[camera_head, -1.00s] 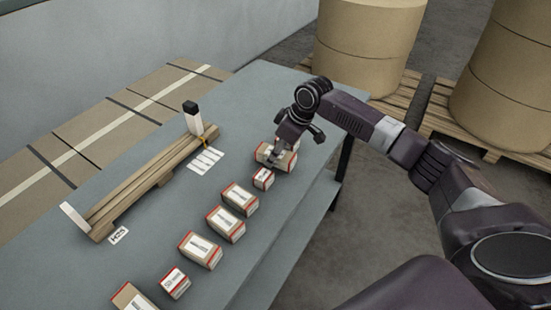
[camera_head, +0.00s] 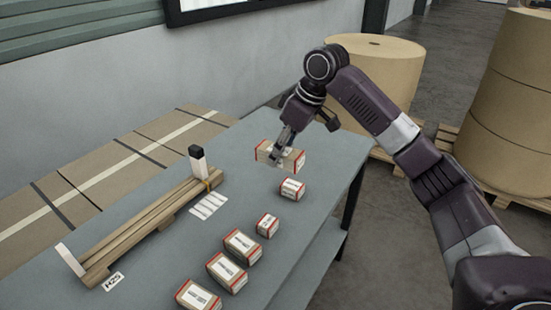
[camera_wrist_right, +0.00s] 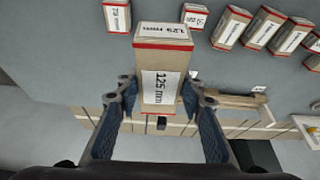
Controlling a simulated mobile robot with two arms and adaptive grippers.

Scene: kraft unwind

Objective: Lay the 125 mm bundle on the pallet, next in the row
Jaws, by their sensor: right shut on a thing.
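My right gripper (camera_head: 283,152) is shut on the 125 mm bundle (camera_head: 296,160), a kraft-brown box with red ends and a white label. It holds the bundle above the far end of the table, and the wrist view shows the 125 mm label between the fingers (camera_wrist_right: 158,88). The small wooden pallet (camera_head: 135,232) lies at the left of the table, apart from the bundle. It has a white stop at its near end and a white post with a black top at its far end. No bundle shows on it. My left gripper is not in view.
Several similar bundles stand in a line along the table's right side, the farthest (camera_head: 292,189) just below the held one. A white striped card (camera_head: 208,206) lies beside the pallet. Clear grey table (camera_head: 190,255) lies between pallet and line. Large paper rolls (camera_head: 375,75) stand behind.

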